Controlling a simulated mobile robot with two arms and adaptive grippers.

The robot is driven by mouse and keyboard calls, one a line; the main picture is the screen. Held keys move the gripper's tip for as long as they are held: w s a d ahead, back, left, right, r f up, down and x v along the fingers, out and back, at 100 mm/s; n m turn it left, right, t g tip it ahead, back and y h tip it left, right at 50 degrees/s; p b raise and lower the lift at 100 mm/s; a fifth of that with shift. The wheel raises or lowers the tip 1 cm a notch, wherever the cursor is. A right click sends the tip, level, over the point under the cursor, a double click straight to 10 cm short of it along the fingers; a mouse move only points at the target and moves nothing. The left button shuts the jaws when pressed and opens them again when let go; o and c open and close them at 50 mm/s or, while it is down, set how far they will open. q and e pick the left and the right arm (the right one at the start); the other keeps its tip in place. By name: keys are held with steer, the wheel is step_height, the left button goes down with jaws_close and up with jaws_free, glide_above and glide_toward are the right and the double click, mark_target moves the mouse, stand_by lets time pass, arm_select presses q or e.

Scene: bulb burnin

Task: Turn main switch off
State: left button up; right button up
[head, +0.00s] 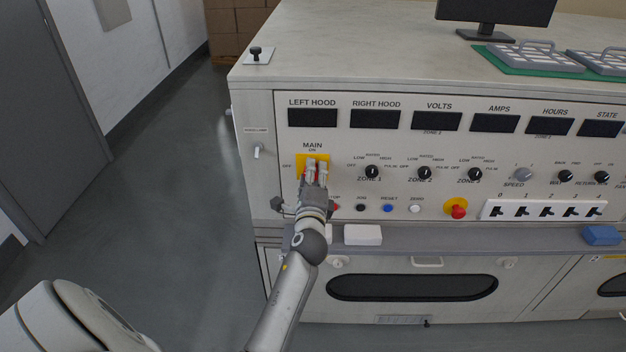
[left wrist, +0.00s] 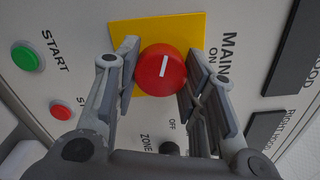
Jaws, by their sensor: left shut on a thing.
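The main switch is a round red knob (left wrist: 161,70) on a yellow plate (head: 313,158), below the MAIN label on the panel. In the head view my left gripper (head: 315,178) covers most of the knob. In the left wrist view my left gripper (left wrist: 157,85) has a finger on either side of the knob and is shut on it. The knob's white mark runs along the panel's left-right direction, offset toward the side where the head view shows OFF. My right gripper is not in view.
A green START button (left wrist: 26,58) and a red button (left wrist: 60,110) sit below the switch. The zone 1 knob (head: 372,172) is close on the right. A red emergency knob (head: 458,212) is farther right. A white block (head: 362,235) lies on the ledge. Open floor is at left.

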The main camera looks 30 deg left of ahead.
arm_select(q)
steer(key=shift+n+b, duration=0.45)
steer(key=shift+n, duration=1.25)
steer(key=o, duration=1)
